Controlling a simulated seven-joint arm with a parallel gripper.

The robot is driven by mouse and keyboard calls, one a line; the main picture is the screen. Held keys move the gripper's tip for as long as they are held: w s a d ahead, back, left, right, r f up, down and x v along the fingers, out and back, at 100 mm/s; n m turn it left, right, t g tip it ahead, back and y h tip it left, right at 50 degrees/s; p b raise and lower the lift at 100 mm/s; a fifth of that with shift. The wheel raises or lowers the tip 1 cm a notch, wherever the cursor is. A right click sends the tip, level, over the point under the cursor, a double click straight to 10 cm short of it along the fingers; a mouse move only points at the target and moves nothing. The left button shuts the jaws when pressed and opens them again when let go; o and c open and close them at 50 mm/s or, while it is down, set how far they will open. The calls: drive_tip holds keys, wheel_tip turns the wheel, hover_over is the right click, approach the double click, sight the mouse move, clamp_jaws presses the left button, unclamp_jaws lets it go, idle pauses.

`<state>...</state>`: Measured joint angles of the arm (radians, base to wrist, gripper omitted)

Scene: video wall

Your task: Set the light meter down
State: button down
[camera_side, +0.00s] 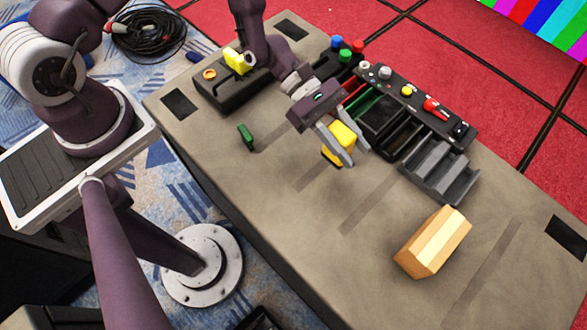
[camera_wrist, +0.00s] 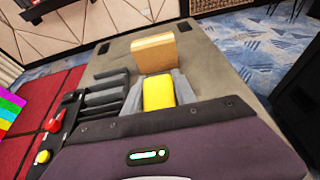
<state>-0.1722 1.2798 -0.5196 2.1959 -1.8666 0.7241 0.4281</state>
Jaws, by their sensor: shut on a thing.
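The light meter is a yellow block with a dark lower part (camera_side: 340,137), held between the fingers of my gripper (camera_side: 345,148) in the side view. In the wrist view the yellow top of the light meter (camera_wrist: 158,92) shows between the two grey fingers of my gripper (camera_wrist: 158,95). My gripper is shut on it, above the middle of the grey table (camera_side: 300,215). I cannot tell whether the underside of the light meter touches the table. Its lower part is hidden in the wrist view.
Right of the gripper stand black trays (camera_side: 380,125), a grey stepped rack (camera_side: 440,172) and a control panel (camera_side: 425,100). A wooden block (camera_side: 432,242) sits nearer the front right. A green piece (camera_side: 245,135) and a black case (camera_side: 235,90) are left. The table between is clear.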

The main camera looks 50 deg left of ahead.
drive_tip(key=s+a, duration=0.5)
drive_tip(key=s, duration=0.3)
drive_tip(key=shift+s+a+f, duration=0.1)
drive_tip(key=shift+s+f, duration=0.05)
drive_tip(key=shift+f, duration=1.05)
drive_tip(key=shift+s+a+f, duration=0.15)
drive_tip(key=shift+s+f, duration=0.05)
drive_tip(key=shift+f, duration=0.95)
drive_tip(key=shift+s+a+f, duration=0.1)
drive_tip(key=shift+s+f, duration=0.05)
drive_tip(key=shift+f, duration=1.05)
drive_tip(key=c, duration=1)
unclamp_jaws()
drive_tip(key=shift+f, duration=0.1)
